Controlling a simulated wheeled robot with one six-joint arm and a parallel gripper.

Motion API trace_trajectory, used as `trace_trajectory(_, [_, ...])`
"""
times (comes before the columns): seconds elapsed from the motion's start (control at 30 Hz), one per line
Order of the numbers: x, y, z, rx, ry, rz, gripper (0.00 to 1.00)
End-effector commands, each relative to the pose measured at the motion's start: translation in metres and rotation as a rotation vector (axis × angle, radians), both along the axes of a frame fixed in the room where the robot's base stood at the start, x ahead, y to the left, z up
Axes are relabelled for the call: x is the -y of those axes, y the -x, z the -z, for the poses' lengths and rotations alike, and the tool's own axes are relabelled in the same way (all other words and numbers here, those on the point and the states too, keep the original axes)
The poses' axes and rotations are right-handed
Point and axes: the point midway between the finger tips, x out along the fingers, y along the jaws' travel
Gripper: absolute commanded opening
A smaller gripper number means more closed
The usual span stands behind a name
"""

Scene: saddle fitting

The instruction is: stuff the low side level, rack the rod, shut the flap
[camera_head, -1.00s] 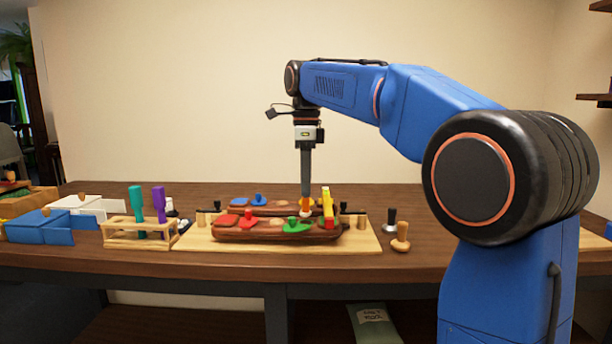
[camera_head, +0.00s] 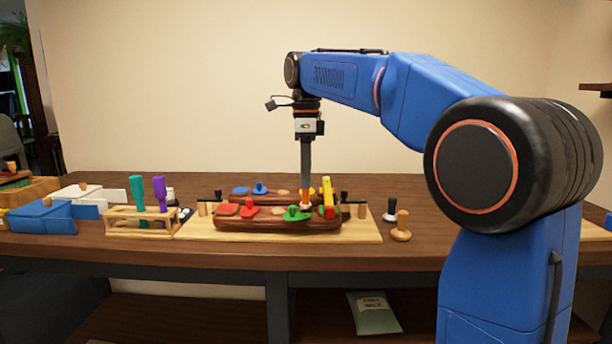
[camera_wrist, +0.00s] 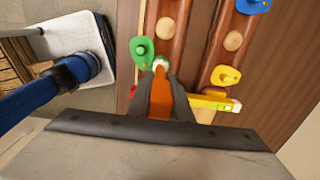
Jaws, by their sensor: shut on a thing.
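My gripper (camera_head: 306,203) points straight down at the right part of the saddle panels, shut on an orange rod (camera_wrist: 160,100). A white-and-green tip (camera_wrist: 160,66) shows at the rod's far end, close to the green flap. The near brown panel (camera_head: 275,224) carries red flaps (camera_head: 250,211) and the green flap (camera_head: 297,214), which also shows in the wrist view (camera_wrist: 142,50). The far panel has blue flaps (camera_head: 259,188) and a yellow flap (camera_wrist: 227,77). Whether the rod's tip is inside a pocket is unclear.
A wooden rack (camera_head: 125,227) at left holds a teal rod (camera_head: 138,196) and a purple rod (camera_head: 160,197). Blue (camera_head: 42,217) and white boxes stand farther left. A black-handled tool (camera_head: 391,210) and a wooden knob (camera_head: 401,227) stand right of the base board (camera_head: 365,232).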

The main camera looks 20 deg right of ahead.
Motion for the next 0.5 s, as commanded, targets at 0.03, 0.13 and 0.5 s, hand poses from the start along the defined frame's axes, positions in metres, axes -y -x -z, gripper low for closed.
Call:
trace_trajectory(0.03, [0.0,0.0,0.0,0.0,0.0,0.0,0.03])
trace_trajectory(0.13, [0.0,0.0,0.0007,0.0,0.0,0.0,0.03])
trace_trajectory(0.5, [0.0,0.0,0.0065,0.0,0.0,0.0,0.03])
